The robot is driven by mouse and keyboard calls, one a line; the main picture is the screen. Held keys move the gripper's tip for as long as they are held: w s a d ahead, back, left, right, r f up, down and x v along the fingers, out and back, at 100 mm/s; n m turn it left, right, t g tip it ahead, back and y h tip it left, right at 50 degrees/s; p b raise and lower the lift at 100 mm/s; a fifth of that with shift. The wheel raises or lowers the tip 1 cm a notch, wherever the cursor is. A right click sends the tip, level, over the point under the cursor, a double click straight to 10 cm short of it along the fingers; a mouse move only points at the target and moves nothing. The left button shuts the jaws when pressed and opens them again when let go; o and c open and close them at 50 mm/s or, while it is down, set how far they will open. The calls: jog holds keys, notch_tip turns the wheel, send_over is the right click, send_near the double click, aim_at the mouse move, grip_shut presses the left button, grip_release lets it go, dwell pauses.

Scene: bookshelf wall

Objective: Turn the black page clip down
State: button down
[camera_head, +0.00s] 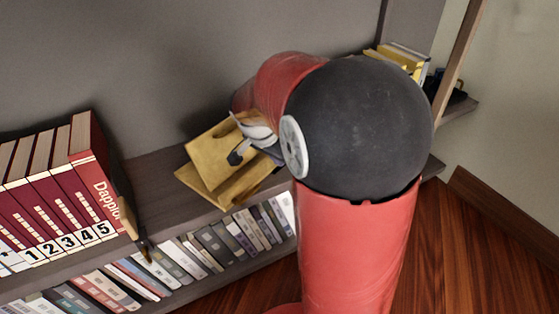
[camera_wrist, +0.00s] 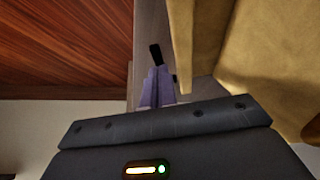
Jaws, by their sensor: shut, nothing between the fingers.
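A yellowish wooden book stand (camera_head: 208,150) sits on the middle shelf, left of my arm. A small black piece that looks like the page clip (camera_head: 236,157) shows against the stand's lower front, beside my gripper (camera_head: 256,133). My arm hides part of the stand and most of my gripper. In the wrist view my gripper (camera_wrist: 157,80) is shut and empty, left of the stand (camera_wrist: 275,60). A dark upright piece, perhaps the clip (camera_wrist: 155,54), shows just beyond the fingertips. I cannot tell whether they touch.
Thick red numbered books (camera_head: 70,195) stand on the shelf to the left. A row of smaller books (camera_head: 215,245) fills the shelf below. Yellow books (camera_head: 403,58) stand behind my arm at the right. A wooden floor (camera_head: 470,250) lies at the lower right.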

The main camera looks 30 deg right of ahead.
jog(key=shift+s+a+f+b, duration=0.2)
jog(key=shift+a+f+b, duration=0.05)
jog(key=shift+f+b, duration=0.25)
dwell(0.3)
